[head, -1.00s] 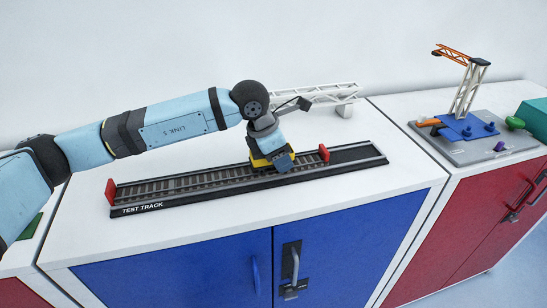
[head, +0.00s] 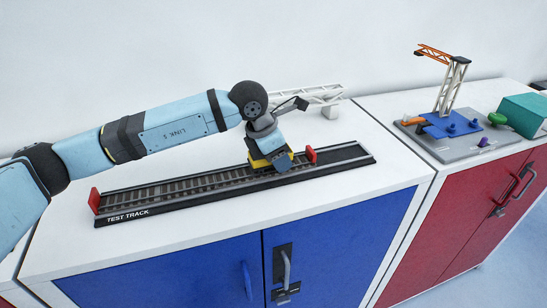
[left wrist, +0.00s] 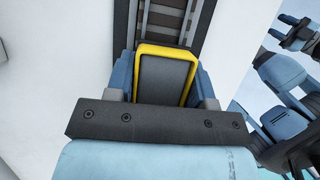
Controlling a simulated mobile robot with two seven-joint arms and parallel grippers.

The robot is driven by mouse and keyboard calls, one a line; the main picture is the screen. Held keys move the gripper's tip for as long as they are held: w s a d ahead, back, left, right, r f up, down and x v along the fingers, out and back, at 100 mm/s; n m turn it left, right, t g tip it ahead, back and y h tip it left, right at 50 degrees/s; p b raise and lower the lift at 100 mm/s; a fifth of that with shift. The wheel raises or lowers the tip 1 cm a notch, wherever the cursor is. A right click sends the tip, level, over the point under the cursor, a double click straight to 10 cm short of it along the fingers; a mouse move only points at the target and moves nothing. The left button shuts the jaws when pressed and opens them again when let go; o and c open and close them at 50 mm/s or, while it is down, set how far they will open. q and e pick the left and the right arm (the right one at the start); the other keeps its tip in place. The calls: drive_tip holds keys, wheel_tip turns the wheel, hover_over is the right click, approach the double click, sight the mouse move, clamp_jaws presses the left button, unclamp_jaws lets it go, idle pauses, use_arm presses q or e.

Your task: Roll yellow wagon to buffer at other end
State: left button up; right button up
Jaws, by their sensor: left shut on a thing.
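The yellow wagon (head: 258,163) sits on the dark test track (head: 200,190), toward its right end. My left gripper (head: 276,156) comes down from above and is shut on the wagon. In the left wrist view the wagon (left wrist: 165,73) shows its yellow rim and dark inside between my two blue fingers. The right red buffer (head: 311,155) stands a short gap to the right of the wagon. The left red buffer (head: 94,200) is at the far left end. The gripper hides part of the wagon. The head view shows no right gripper.
A white lattice crane jib (head: 305,96) lies behind the track. To the right, an orange and white crane (head: 450,85) stands on a grey board (head: 450,148) beside a green box (head: 522,113). The white top in front of the track is clear. Parts of my body fill the wrist view's right edge.

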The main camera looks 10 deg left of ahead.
use_arm(q)
drive_tip(key=shift+w+d+f+b, duration=0.2)
drive_tip(key=shift+w+d, duration=0.1)
drive_tip(key=shift+d, duration=0.2)
drive_tip(key=shift+w+d+f+b, duration=0.15)
drive_tip(key=shift+w+d+f, duration=0.1)
drive_tip(key=shift+d, duration=0.25)
drive_tip(key=o, duration=1)
drive_tip(key=shift+r, duration=0.1)
drive_tip(key=shift+w, duration=0.2)
